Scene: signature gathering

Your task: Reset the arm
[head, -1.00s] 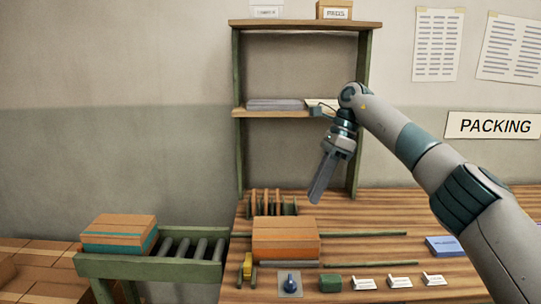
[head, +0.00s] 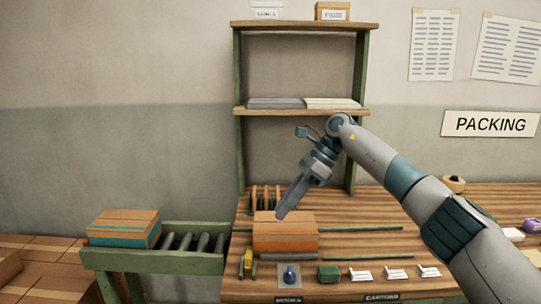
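My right arm comes in from the right side of the head view. Its gripper (head: 283,211) hangs tilted down to the left, with its tip in front of or over the top of the cardboard box (head: 285,238) on the bench. The fingers look like one dark block from this side, so I cannot tell whether they are open or shut. I see nothing hanging from them. My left gripper is not in view.
The wooden bench (head: 370,222) holds a blue stamp (head: 290,275), a green block (head: 328,273) and several small white cards (head: 361,275). A shelf (head: 302,112) with paper stacks stands behind. A roller conveyor (head: 160,262) with a carton (head: 124,228) is at the left.

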